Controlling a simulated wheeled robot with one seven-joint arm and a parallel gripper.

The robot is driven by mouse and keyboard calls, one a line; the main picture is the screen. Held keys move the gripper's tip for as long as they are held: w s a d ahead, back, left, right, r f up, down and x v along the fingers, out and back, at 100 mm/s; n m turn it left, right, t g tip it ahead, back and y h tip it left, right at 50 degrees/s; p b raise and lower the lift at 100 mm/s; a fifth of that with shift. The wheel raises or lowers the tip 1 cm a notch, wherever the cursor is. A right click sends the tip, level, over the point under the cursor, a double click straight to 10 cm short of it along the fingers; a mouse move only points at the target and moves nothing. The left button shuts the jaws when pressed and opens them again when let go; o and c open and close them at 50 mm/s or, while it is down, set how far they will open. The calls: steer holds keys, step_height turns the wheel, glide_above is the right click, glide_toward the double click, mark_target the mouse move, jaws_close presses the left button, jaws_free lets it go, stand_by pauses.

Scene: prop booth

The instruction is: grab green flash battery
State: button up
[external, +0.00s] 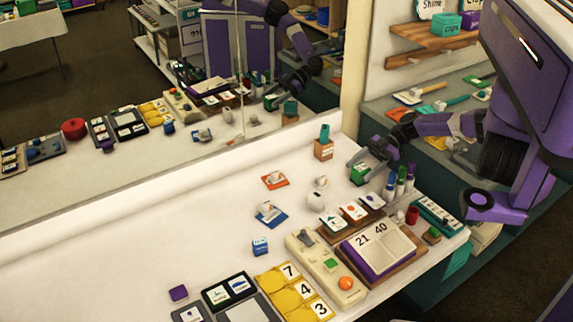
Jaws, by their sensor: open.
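A small green box (359,174), which looks like the green flash battery, stands at the back right of the white counter (225,222). It has a pale mark on its side, too small to read. My gripper (368,167) comes in from the right, low over the counter. Its grey fingers are open and close around the upper part of the green box. I cannot tell whether they touch it. Part of the box is hidden behind the fingers.
Marker-like tubes (399,181) stand just right of the green box. A wooden block with a teal piece (323,148) stands to its left, near the mirror (150,110), which reflects the counter. Card holders (355,214) and a number board (383,248) lie in front.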

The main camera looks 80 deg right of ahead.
mark_target(355, 174)
steer(key=shift+x, duration=1.65)
steer(key=shift+a, duration=0.1)
steer(key=shift+r, duration=0.1)
jaws_close()
